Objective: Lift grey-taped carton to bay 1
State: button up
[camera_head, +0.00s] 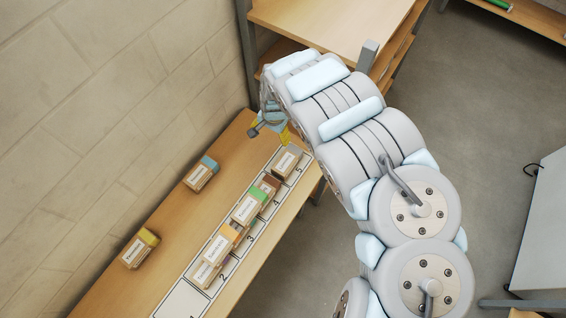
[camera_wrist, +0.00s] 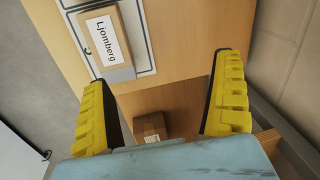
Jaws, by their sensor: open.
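The grey-taped carton (camera_head: 288,160) stands in bay 5 at the far end of the numbered strip on the bench. In the wrist view it shows at the upper left as a carton (camera_wrist: 105,38) labelled "Ljomberg" with a grey end. Bay 1 (camera_head: 182,299) is an outlined white space at the near end of the strip and looks empty. My gripper (camera_wrist: 160,78) is open, with nothing between its yellow fingers, and the carton lies to their left in the wrist view. In the head view my gripper (camera_head: 279,128) is just beyond the carton, partly hidden by my arm.
Several other cartons stand along the strip, including a green-taped one (camera_head: 248,206) and an orange-taped one (camera_head: 221,245). A blue-taped carton (camera_head: 202,174) and a yellow-taped carton (camera_head: 140,248) stand near the wall. The wrist view shows a brown carton (camera_wrist: 150,127) lower down.

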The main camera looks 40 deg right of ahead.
jog(key=s+d+r+m+g, duration=0.1)
jog(key=s+d+r+g, duration=0.1)
jog(key=s, duration=0.4)
jog(key=b, duration=0.2)
send_over(287, 160)
jog(key=shift+d+f, duration=0.15)
jog(key=shift+f, duration=4.6)
jog(key=shift+w+f, duration=0.15)
jog(key=shift+f, duration=1.15)
jog(key=shift+f, duration=0.1)
jog(key=shift+a+f, duration=0.15)
jog(key=shift+f, duration=0.75)
jog(key=shift+a+f, duration=0.1)
jog(key=shift+f, duration=0.8)
jog(key=shift+s+d+f, duration=0.1)
jog(key=shift+s+f, duration=0.1)
jog(key=shift+f, duration=0.45)
jog(key=c, duration=1.3)
